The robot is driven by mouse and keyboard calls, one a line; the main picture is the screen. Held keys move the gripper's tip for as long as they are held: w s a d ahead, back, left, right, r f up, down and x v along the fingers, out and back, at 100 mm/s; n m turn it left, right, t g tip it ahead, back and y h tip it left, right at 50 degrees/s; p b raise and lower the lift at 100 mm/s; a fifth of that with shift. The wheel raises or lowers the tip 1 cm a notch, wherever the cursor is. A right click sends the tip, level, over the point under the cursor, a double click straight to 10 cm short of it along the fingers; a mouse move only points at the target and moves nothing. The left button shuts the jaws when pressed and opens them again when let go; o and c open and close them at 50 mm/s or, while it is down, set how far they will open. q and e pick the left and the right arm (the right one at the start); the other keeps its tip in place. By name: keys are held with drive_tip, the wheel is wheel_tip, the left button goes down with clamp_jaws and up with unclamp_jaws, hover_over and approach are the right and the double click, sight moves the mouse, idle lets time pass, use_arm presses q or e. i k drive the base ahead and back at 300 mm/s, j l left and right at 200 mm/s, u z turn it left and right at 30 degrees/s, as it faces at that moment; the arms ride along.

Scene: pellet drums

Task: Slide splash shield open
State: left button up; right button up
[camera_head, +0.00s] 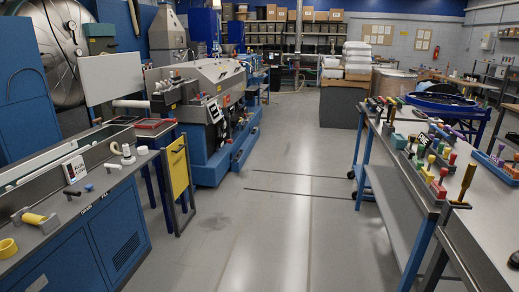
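No part is clearly recognisable as the splash shield. A flat pale grey panel (110,78) stands upright above the left-hand machines; I cannot tell whether it is the shield. A long blue machine (115,235) with an open grey trough fills the lower left. Its front ledge carries a white sign (73,168), a white knob (127,153) and a yellow-handled part (38,220). A second blue and grey machine (210,110) with sloping covers stands farther back. Neither of my grippers is in view.
A grey workbench (450,165) with several coloured-handled tools runs along the right. A yellow panel (178,168) stands beside the left machine. White sacks (357,58) are stacked at the back. The grey floor (275,220) between is mostly clear, with dark strips across it.

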sight(181, 169)
drive_tip(key=i, duration=0.6)
drive_tip(key=i+l+u, duration=0.1)
drive_tip(key=i, duration=0.45)
drive_tip(key=i+l+u, duration=0.1)
drive_tip(key=i, duration=0.5)
drive_tip(key=i+u, duration=0.45)
drive_tip(key=i+l+u, duration=0.15)
drive_tip(key=i+u, duration=0.25)
drive_tip(key=i+l+u, duration=0.3)
drive_tip(key=u, duration=0.15)
drive_tip(key=i+l+u, duration=0.6)
drive_tip(key=l, duration=0.15)
drive_tip(key=i+l+u, duration=0.45)
drive_tip(key=l, duration=0.3)
drive_tip(key=k, duration=0.1)
